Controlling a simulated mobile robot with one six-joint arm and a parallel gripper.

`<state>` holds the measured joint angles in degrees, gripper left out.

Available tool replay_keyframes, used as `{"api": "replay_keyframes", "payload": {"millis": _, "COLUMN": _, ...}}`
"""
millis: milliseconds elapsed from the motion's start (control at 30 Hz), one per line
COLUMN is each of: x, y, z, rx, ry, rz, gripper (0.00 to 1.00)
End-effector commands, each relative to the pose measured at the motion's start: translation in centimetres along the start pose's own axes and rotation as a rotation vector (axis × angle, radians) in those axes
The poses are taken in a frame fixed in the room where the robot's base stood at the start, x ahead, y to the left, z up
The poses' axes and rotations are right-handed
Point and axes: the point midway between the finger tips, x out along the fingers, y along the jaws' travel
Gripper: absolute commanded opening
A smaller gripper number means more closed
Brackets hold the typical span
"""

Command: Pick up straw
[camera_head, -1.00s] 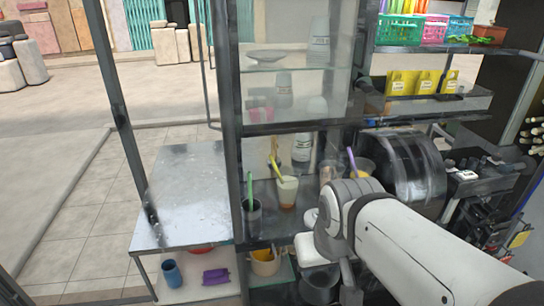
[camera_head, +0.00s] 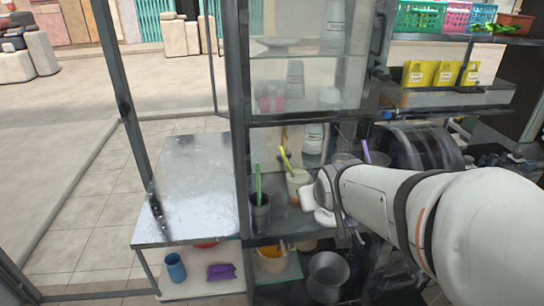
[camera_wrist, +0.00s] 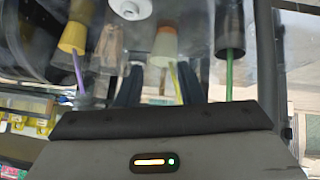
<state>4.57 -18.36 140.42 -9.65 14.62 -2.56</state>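A yellow straw (camera_head: 286,158) leans in a white cup with an orange bottom (camera_head: 298,183) on the shelf. A green straw (camera_head: 259,183) stands in a dark cup (camera_head: 260,213) to its left. A purple straw (camera_head: 366,151) shows on the right; its cup is mostly hidden by my arm. In the wrist view, which looks upside down, my gripper (camera_wrist: 160,72) is open and empty. The yellow straw (camera_wrist: 175,82) appears between its fingers, the purple straw (camera_wrist: 78,72) and green straw (camera_wrist: 229,75) outside. The depth gap to the yellow straw is unclear. My fingertips are not clear in the head view.
A dark post (camera_head: 240,130) stands left of the cups, and a glass-like shelf (camera_head: 305,115) is above them. A metal table (camera_head: 195,190) is at left. A dark rounded machine (camera_head: 425,148) stands right. A grey pot (camera_head: 327,278) sits below.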

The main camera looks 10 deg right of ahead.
Motion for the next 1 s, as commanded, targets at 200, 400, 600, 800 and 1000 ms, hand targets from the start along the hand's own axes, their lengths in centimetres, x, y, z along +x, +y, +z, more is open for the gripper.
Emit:
{"api": "replay_keyframes", "payload": {"millis": 200, "x": 7.6, "y": 0.6, "z": -5.3, "rx": -0.114, "ry": 0.343, "rz": -0.004, "gripper": 0.34}}
{"api": "replay_keyframes", "payload": {"millis": 400, "x": 11.4, "y": -0.3, "z": -8.5, "rx": -0.202, "ry": 0.638, "rz": -0.065, "gripper": 0.34}}
{"api": "replay_keyframes", "payload": {"millis": 600, "x": 12.5, "y": -1.4, "z": -9.6, "rx": -0.238, "ry": 0.824, "rz": -0.133, "gripper": 0.34}}
{"api": "replay_keyframes", "payload": {"millis": 800, "x": 12.9, "y": -1.9, "z": -10.6, "rx": -0.246, "ry": 0.881, "rz": -0.157, "gripper": 0.34}}
{"api": "replay_keyframes", "payload": {"millis": 1000, "x": 14.2, "y": -2.4, "z": -12.3, "rx": -0.247, "ry": 0.881, "rz": -0.157, "gripper": 0.34}}
